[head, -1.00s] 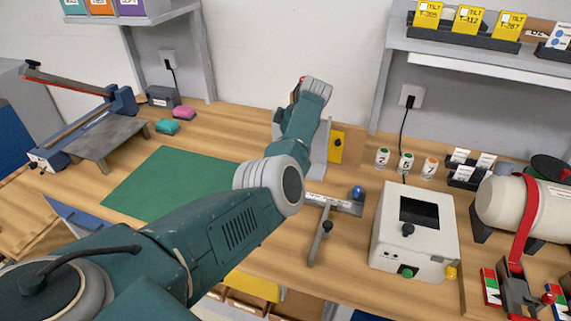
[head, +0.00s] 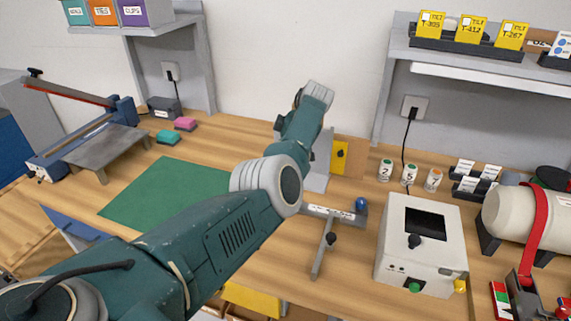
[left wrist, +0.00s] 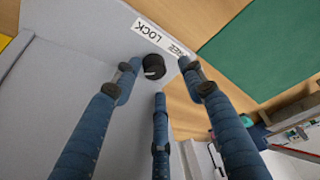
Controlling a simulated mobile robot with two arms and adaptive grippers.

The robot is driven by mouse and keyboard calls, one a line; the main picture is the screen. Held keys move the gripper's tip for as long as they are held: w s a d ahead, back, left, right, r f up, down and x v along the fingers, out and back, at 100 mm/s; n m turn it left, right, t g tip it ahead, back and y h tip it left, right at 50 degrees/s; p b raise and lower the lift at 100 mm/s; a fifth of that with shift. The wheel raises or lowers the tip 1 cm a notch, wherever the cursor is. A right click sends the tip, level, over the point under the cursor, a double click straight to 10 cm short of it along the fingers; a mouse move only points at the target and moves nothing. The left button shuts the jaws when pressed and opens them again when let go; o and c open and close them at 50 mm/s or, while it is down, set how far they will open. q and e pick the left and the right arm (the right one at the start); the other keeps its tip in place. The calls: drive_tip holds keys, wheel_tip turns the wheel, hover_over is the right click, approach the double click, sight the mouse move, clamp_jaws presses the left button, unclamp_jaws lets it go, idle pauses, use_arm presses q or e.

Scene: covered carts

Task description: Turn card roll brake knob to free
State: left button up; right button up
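In the left wrist view a round black knob (left wrist: 154,66) with a small white mark sits on a grey panel (left wrist: 70,60). Beside it is a white label (left wrist: 160,38) reading LOCK, with FREE at its other end near a fingertip. My left gripper (left wrist: 159,80) is open, its blue fingers spread around the knob; I cannot tell whether any touches it. In the head view my left arm reaches to the grey upright panel (head: 322,165) at the back of the bench, and hides the knob and its gripper. My right gripper is not in view.
A yellow plate with a black knob (head: 340,156) stands beside the panel. A green mat (head: 160,195) lies left of my arm. A metal T-shaped fixture (head: 322,250) and a white box (head: 420,245) stand to the right. A strapped white cylinder (head: 510,215) is at far right.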

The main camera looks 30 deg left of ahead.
use_arm(q)
drive_tip(key=shift+d+f, duration=0.1)
drive_tip(key=shift+d, duration=0.1)
drive_tip(key=shift+d+r, duration=0.15)
drive_tip(key=shift+r, duration=0.1)
drive_tip(key=v, duration=1.1)
drive_tip(key=shift+r, duration=0.25)
drive_tip(key=shift+o, duration=0.2)
